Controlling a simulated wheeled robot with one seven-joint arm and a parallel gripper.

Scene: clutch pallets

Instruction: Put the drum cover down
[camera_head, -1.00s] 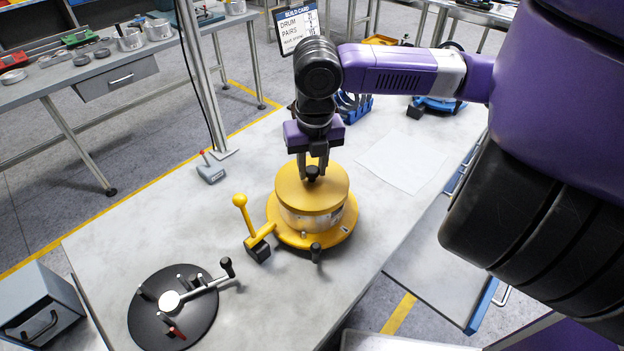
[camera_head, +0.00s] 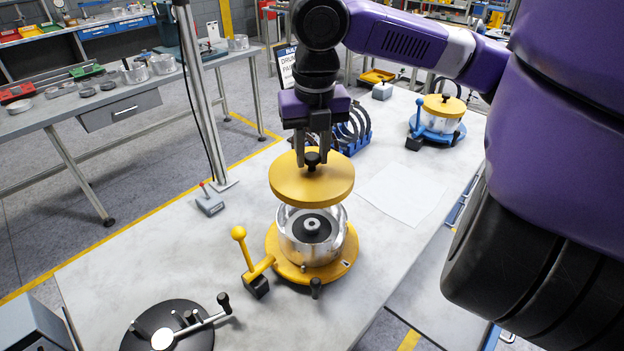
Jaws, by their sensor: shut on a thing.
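My gripper (camera_head: 312,160) is shut on the black knob of the yellow drum cover (camera_head: 312,184). The cover is a flat round lid, held roughly level in the air above the open drum. The silver drum (camera_head: 311,252) stands on a yellow round base (camera_head: 335,268) with a yellow ball-ended lever (camera_head: 240,240) at its left. A dark hub (camera_head: 311,227) shows inside the drum. The cover hangs clear of the rim and hides part of the drum's far side.
A white sheet (camera_head: 404,193) lies on the bench right of the drum. A second drum with a yellow cover on a blue base (camera_head: 440,120) stands at the back right. A black disc fixture (camera_head: 170,330) is at front left, a grey switch box (camera_head: 209,202) at left.

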